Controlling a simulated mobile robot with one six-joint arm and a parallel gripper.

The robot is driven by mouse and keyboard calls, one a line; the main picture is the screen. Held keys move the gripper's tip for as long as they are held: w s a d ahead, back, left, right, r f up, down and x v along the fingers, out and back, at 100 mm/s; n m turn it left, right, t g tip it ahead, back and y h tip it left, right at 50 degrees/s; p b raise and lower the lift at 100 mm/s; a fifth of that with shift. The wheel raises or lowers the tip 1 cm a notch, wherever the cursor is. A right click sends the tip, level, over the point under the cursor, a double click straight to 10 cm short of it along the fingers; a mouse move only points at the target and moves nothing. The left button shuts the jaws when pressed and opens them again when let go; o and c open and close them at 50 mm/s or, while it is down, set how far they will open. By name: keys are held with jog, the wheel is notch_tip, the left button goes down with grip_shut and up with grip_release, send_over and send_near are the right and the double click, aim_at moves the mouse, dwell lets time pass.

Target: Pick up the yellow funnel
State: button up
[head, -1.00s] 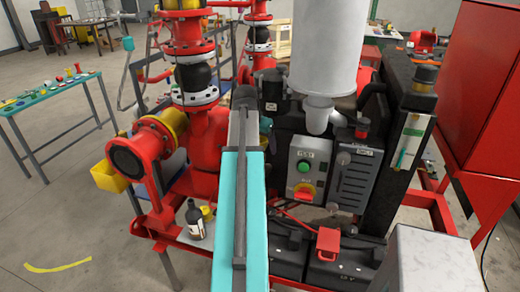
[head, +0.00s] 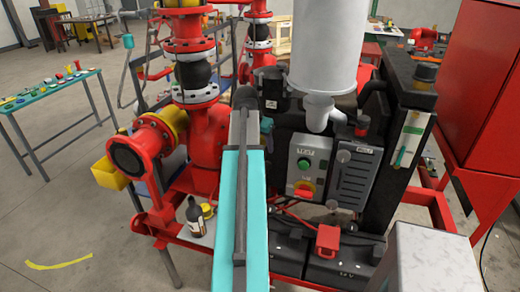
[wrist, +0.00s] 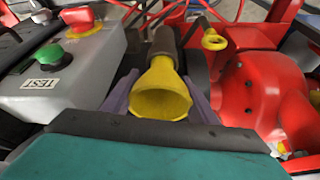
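The yellow funnel (wrist: 160,92) is in the middle of the wrist view, its wide mouth facing the camera. Its narrow end points away and meets a dark grey-brown cylinder (wrist: 165,42); I cannot tell how they join. My gripper (wrist: 161,77) has one greyish-purple finger on each side of the funnel. The fingers are apart, with a narrow gap visible beside the funnel's neck. In the head view my arm crosses the middle of the picture, and I cannot make out the funnel there.
A grey control box with a green button (wrist: 50,55) and red knob stands left in the wrist view. A red pump housing (wrist: 265,90) is close on the right. A yellow ring (wrist: 214,39) is beyond. In the head view a dark bottle (head: 195,215) stands on the skid.

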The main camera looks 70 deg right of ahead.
jog(key=shift+c, duration=1.4)
jog(key=shift+r, duration=0.15)
jog(key=shift+d+r+b, duration=0.1)
jog(key=shift+r+b, duration=0.8)
jog(key=shift+r, duration=0.55)
jog(key=shift+a+r, duration=0.15)
jog(key=shift+a, duration=0.05)
jog(key=w+a+r+b, duration=0.1)
jog(key=a+b, duration=0.3)
jog(key=a, duration=1.1)
jog(key=shift+w+a+r+b, duration=0.25)
jog(key=shift+w+b, duration=0.1)
jog(key=shift+w, duration=0.55)
